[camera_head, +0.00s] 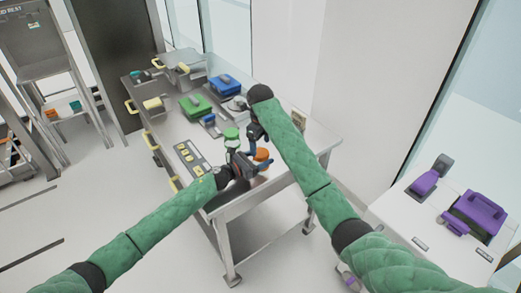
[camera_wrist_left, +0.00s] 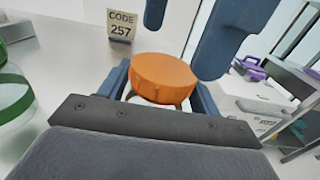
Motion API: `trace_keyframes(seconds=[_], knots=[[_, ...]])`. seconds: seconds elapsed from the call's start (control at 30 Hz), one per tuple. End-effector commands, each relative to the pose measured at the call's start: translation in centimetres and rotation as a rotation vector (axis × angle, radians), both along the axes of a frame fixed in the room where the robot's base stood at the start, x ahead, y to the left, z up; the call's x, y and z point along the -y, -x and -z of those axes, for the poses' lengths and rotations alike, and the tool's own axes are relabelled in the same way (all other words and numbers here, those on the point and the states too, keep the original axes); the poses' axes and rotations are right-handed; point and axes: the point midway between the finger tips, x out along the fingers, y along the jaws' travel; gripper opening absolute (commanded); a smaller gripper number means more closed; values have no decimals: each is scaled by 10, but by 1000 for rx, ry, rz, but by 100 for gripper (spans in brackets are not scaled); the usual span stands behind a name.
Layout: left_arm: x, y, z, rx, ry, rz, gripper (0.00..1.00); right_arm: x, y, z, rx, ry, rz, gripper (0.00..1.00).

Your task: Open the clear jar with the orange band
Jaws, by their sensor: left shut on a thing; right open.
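The clear jar with the orange band shows as an orange round top (camera_head: 262,155) near the table's front right edge. In the left wrist view its orange top (camera_wrist_left: 163,75) sits between my left fingers, with a little clear body under it. My left gripper (camera_head: 250,163) is shut on the jar below the orange part. My right gripper (camera_head: 256,134) is open, close to the jar. In the left wrist view its two blue fingers (camera_wrist_left: 190,30) hang apart behind and above the orange top. Most of the jar's body is hidden by my left gripper.
A clear jar with a green band (camera_head: 231,133) stands just left, also in the left wrist view (camera_wrist_left: 14,95). A "CODE 257" sign (camera_wrist_left: 121,23) stands behind. Green (camera_head: 195,105) and blue (camera_head: 224,84) cases and a keypad panel (camera_head: 193,159) share the metal table.

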Motion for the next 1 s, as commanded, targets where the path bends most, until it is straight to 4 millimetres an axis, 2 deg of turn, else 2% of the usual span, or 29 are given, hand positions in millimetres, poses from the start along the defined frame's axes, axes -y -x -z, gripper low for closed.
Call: trace_keyframes(seconds=[0.1,0.3,0.8,0.87,1.0], knots=[[0,0,-1,1,1,0,0,-1,2,14,-6,-2,0,75],[0,0,-1,1,1,0,0,-1,1,29,-3,-2,0,75],[0,0,-1,1,1,0,0,1,1,37,-2,2,0,75],[0,0,-1,1,1,0,0,1,1,37,-2,2,0,65],[0,0,-1,1,1,0,0,1,1,37,-2,2,0,37]])
